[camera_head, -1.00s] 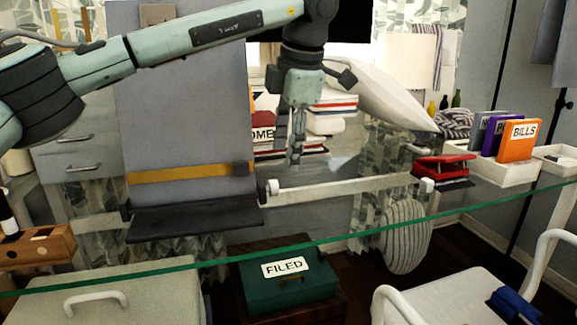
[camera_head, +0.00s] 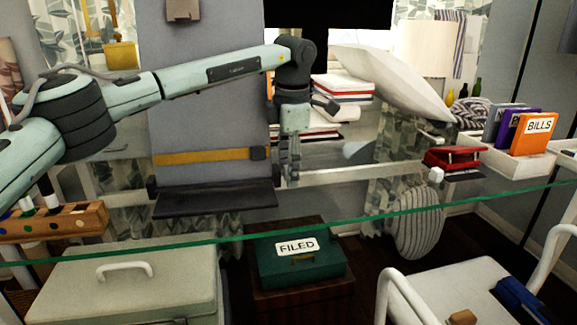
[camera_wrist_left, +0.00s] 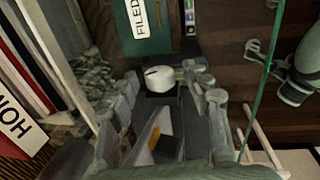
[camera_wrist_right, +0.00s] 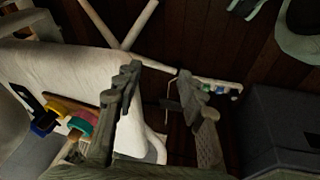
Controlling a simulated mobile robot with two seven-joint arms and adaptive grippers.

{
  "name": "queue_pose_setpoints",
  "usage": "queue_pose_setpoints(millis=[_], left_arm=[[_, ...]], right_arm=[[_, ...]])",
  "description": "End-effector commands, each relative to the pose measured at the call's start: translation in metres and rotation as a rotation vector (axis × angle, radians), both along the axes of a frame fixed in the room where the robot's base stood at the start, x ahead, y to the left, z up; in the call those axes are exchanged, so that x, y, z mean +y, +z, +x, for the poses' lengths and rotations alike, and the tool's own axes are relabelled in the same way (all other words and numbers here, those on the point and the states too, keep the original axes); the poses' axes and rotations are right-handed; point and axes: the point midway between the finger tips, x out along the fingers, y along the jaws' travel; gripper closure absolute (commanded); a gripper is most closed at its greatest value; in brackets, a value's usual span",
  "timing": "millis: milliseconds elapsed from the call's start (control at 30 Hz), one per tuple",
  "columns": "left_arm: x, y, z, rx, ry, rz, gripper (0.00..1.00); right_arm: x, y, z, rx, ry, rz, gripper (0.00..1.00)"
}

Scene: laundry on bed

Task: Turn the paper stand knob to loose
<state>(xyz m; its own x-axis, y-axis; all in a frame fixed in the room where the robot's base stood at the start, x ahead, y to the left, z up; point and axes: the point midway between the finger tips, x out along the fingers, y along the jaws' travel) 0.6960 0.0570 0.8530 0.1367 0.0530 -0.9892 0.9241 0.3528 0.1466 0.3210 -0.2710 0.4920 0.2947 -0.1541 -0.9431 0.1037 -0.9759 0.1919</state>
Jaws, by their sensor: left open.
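The paper stand is a grey board (camera_head: 205,100) with a yellow band (camera_head: 200,156) and a black ledge (camera_head: 215,200). In the left wrist view its knob (camera_wrist_left: 160,78) is a short white cylinder with a dark mark on top. My left gripper (camera_head: 290,176) is at the stand's lower right edge and covers most of the knob in the head view. In the left wrist view its fingers (camera_wrist_left: 163,84) are spread, with the knob between their tips; contact cannot be told. My right gripper (camera_wrist_right: 160,78) is open and empty in its wrist view, and outside the head view.
A white rail (camera_head: 350,174) runs right from the stand toward a red stapler-like thing (camera_head: 452,158). A green-edged glass pane (camera_head: 400,210) crosses the foreground. A green FILED box (camera_head: 300,268) stands below. Books (camera_head: 345,88) and a pillow (camera_head: 390,80) lie behind the left gripper.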

Motion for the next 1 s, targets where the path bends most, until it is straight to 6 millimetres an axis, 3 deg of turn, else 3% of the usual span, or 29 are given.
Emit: queue_pose_setpoints(millis=[233,633,900,1000], left_arm=[[0.0,-0.0008,0.0001,-0.001,0.0,0.0,0.51],[-0.0001,-0.0005,0.0,0.0,0.0,-0.001,1.0],[-0.0004,-0.0015,-0.0004,-0.012,-0.001,0.003,1.0],[-0.0003,-0.0022,-0.0005,-0.026,-0.002,0.007,1.0]], right_arm=[[0.0002,-0.0001,0.0,-0.001,0.001,0.0,0.6],[0.0003,-0.0002,0.0,0.0,0.001,0.0,0.6],[-0.0003,-0.0017,-0.002,0.007,-0.001,-0.003,0.6],[-0.0004,0.0064,-0.003,-0.001,-0.003,-0.005,0.6]])
